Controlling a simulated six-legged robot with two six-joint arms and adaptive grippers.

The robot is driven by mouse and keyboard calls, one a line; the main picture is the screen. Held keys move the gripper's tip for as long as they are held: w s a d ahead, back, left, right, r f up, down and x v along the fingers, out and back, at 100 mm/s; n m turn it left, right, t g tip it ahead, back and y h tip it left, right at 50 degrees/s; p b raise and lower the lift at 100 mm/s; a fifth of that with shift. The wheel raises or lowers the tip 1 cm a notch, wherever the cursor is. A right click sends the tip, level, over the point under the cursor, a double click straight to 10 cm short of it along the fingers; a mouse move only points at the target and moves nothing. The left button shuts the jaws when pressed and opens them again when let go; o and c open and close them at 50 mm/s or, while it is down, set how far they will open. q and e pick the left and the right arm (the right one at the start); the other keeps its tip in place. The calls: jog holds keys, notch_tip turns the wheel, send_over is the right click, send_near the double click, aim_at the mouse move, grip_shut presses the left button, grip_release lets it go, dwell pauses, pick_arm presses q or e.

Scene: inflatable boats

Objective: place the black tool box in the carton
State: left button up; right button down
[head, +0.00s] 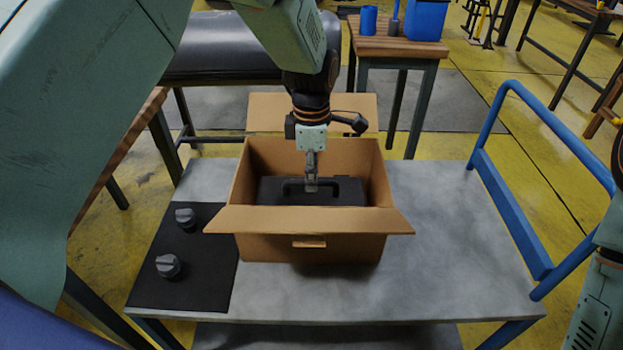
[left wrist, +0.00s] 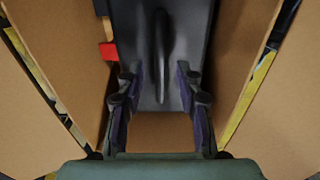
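The black tool box (head: 340,191) is inside the open brown carton (head: 310,220) on the grey cart. Its raised handle (left wrist: 161,55) runs lengthwise through the middle of the left wrist view. My left gripper (head: 312,187) points down into the carton at the handle. In the left wrist view its two fingers (left wrist: 160,92) are apart, one on each side of the handle's line, with gaps visible; the gripper is open. The lower part of the box is hidden by the carton's front flap. My right gripper is out of view; only part of my right arm shows at the right edge.
Two dark knobs (head: 168,265) stand on a black mat (head: 205,290) left of the carton. The grey cart top (head: 450,250) is clear to the right, up to a blue rail (head: 515,215). A wooden table (head: 395,45) with blue containers stands behind. A small red part (left wrist: 108,51) shows beside the box.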

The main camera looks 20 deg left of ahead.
pick_arm(q)
notch_tip(320, 180, up, 9)
jog(key=p, duration=0.2)
jog(key=shift+f, duration=0.15)
jog(key=shift+s, duration=0.2)
